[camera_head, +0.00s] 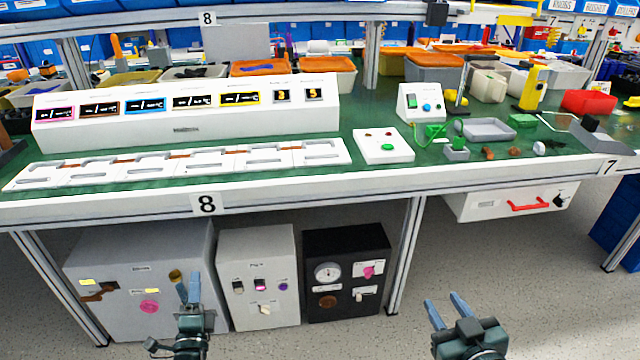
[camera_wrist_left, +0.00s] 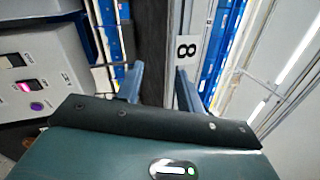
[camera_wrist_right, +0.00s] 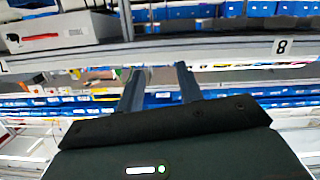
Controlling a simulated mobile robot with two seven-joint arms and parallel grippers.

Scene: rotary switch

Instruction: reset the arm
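My left gripper (camera_head: 188,288) is in front of the right part of a large grey cabinet under the bench in the head view. Its two blue-grey fingers are apart with nothing between them, as the left wrist view (camera_wrist_left: 160,85) also shows. My right gripper (camera_head: 447,307) is low at the right of the cabinets, over open floor. Its fingers are apart and empty, also in the right wrist view (camera_wrist_right: 160,86). The grey cabinet (camera_head: 140,255) carries a pink round knob (camera_head: 149,307) and a brown knob (camera_head: 175,275). Neither gripper visibly touches a knob.
A white cabinet (camera_head: 257,240) and a black cabinet (camera_head: 345,245) with a gauge and knobs stand beside the grey one. The green workbench (camera_head: 370,190) above holds a display panel, button boxes and trays. A drawer unit (camera_head: 480,205) hangs at right. Bench legs stand nearby.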

